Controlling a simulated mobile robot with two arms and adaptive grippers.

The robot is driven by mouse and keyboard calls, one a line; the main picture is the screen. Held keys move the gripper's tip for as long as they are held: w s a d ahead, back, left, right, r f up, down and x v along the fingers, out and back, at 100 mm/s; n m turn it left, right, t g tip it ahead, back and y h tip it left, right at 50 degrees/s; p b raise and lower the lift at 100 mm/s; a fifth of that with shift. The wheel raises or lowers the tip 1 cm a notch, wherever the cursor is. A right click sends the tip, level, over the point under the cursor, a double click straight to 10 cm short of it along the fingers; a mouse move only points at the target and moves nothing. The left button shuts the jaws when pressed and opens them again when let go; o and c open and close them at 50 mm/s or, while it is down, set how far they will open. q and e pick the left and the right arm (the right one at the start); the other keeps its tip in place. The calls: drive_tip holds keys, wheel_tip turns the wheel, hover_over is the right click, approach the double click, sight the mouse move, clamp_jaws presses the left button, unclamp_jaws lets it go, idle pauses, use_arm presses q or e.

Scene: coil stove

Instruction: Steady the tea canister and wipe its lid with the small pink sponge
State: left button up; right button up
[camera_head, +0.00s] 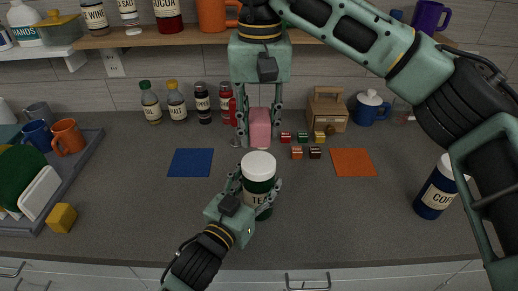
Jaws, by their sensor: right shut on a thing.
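The tea canister (256,200), dark green with a white lid (258,165) and a cream label, stands upright at the counter's middle. My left gripper (256,184) comes from the lower left, one finger on each side of the canister; I cannot tell whether both fingers press on it. My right gripper (260,140) points down behind the canister and is shut on the small pink sponge (260,126). The sponge is upright between its fingers, beyond the lid in the picture and apart from it.
A blue mat (191,162) and an orange mat (352,162) flank the middle. Small colored boxes (297,153) sit right of the sponge. Bottles (176,100) line the wall. A coffee canister (437,190) stands right; a dish rack (70,175) and yellow block (62,217) are left.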

use_arm(q)
drive_tip(key=shift+f, duration=0.1)
drive_tip(key=o, duration=1.3)
drive_tip(key=shift+c, duration=0.2)
drive_tip(key=v, duration=1.2)
drive_tip(key=shift+s+a, duration=0.1)
drive_tip(key=shift+a, duration=0.05)
use_arm(e)
drive_tip(key=shift+s+f, duration=0.1)
